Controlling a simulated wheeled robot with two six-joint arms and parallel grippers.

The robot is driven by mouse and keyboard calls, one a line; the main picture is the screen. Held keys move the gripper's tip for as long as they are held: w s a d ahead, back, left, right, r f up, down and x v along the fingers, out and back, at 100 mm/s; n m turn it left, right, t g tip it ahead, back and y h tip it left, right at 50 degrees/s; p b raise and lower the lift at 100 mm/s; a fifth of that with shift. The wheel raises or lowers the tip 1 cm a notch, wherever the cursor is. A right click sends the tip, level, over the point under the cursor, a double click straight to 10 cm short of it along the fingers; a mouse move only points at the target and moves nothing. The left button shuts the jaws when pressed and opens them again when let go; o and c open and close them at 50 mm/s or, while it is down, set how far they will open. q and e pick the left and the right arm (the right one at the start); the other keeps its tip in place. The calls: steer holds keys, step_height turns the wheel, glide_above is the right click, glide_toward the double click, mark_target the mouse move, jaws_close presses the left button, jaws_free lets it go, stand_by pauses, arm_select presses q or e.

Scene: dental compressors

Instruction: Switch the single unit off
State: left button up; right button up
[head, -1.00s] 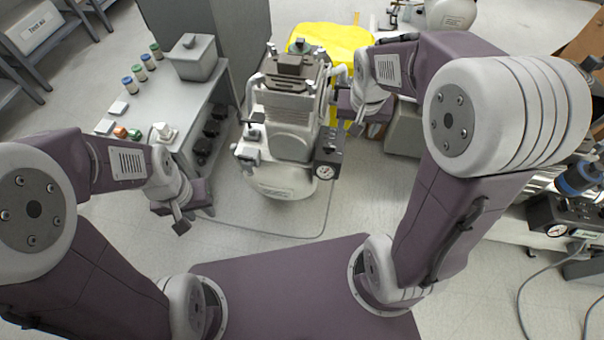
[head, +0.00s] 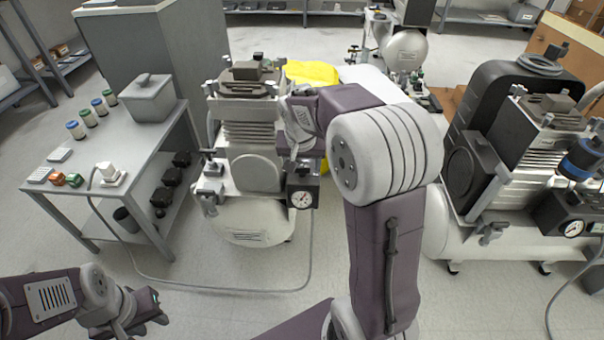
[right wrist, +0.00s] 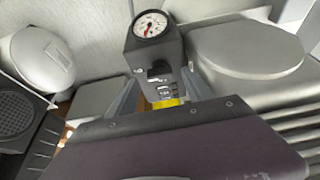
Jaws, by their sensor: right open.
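The single unit is the compressor (head: 250,150) in the middle of the head view, with a ribbed head and a white tank (head: 250,222). Its black switch box with a round gauge (head: 302,188) is on its right side. In the right wrist view the gauge box (right wrist: 153,52) shows a dark switch knob (right wrist: 158,70) below the dial and a yellow part (right wrist: 166,103). My right gripper (right wrist: 160,92) is open, its fingers to either side of the box's lower part; contact is unclear. My left gripper (head: 152,308) is low at the left, away from the unit; its jaw opening is unclear.
A grey table (head: 75,190) with a grey box (head: 148,98) and small jars stands left. A bigger compressor (head: 500,190) with its own gauge stands right. A yellow cover (head: 312,73) is behind the unit. A cable (head: 230,288) crosses the floor.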

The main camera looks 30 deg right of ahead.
steer(key=shift+x, duration=0.8)
arm_select(q)
steer(key=shift+f, duration=0.55)
arm_select(e)
steer(key=shift+r, duration=0.1)
